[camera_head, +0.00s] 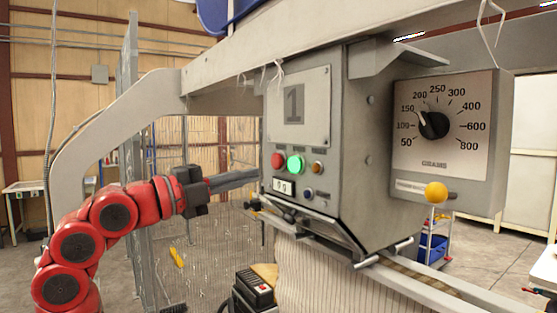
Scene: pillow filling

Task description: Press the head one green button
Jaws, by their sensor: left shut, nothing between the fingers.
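The head one control panel (299,107), marked with a large "1", is on the grey machine in the middle. Its green button (296,164) looks bright, between a red button (278,160) and a small amber button (317,168). My left gripper (256,174) reaches in from the left on my red arm. Its fingers are together with nothing visible between them. The tips point right and end close to the panel's left edge, left of and slightly below the green button. I cannot tell whether they touch the machine. My right gripper is not in view.
A small counter display (283,186) and a dark blue knob (307,194) sit below the buttons. A grams dial (434,125) and a yellow ball knob (436,192) are at the right. Metal rails (425,290) project below the panel. A wire mesh fence stands behind my left arm.

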